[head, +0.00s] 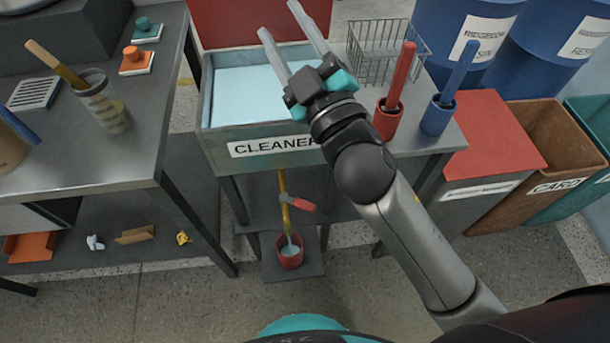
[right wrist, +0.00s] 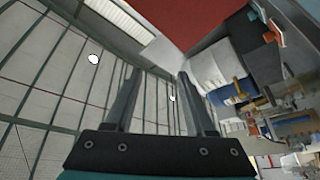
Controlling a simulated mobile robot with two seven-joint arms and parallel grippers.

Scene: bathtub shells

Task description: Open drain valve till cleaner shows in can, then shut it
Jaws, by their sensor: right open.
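The cleaner tank (head: 225,140) stands in the middle of the head view, filled with pale blue liquid. A brass drain pipe (head: 282,185) comes down from its front. The valve's red handle (head: 302,206) points out sideways to the right of the pipe. A pale stream shows below the pipe's spout, and pale blue liquid shows in the red can (head: 290,260) under it. My right gripper (head: 279,19) is open and empty, raised over the tank's right part, well above the valve. Its open fingers also show in the right wrist view (right wrist: 155,73). My left gripper is out of view.
A red brush holder (head: 386,124), a blue brush holder (head: 437,117) and a wire basket (head: 372,48) stand right of the tank. A metal bench (head: 140,160) is at left. Bins (head: 490,160) and blue drums stand at right. Floor is clear in front.

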